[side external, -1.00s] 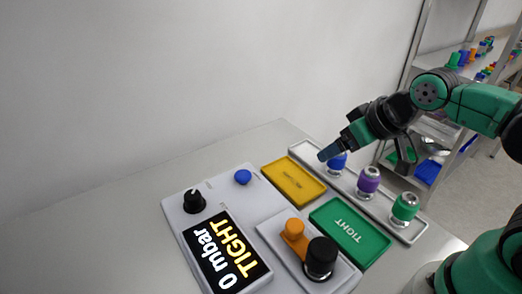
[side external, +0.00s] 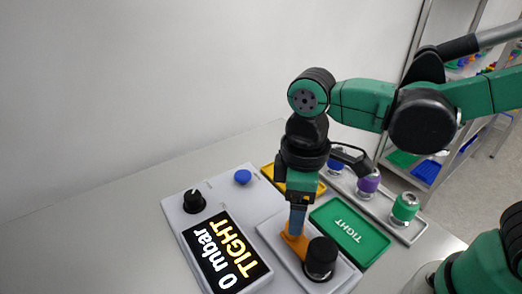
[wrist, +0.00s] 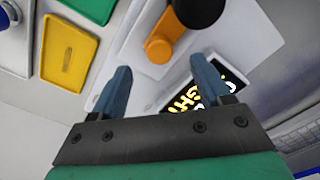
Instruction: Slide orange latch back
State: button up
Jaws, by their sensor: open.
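The orange latch (side external: 296,242) lies on the light grey plate of the test device, beside a black cylindrical part (side external: 320,257). In the wrist view the latch (wrist: 159,49) shows a round orange knob with an arm reaching to the black part (wrist: 190,12). My gripper (side external: 296,229) points down at the latch in the side view and hides part of it. In the wrist view my gripper (wrist: 163,80) has its two blue fingers apart, with the latch knob beyond and between them. Nothing is held. I cannot tell whether a finger touches the latch.
The display (side external: 226,252) reads "0 mbar TIGHT". A black knob (side external: 194,201) and a blue button (side external: 243,177) are on the device. A green "TIGHT" tray (side external: 372,248), a yellow tray (side external: 268,172) and a rack with blue, purple (side external: 369,181) and green (side external: 405,206) capped parts stand nearby.

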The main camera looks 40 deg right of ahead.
jog(key=shift+f, duration=2.05)
grip_shut()
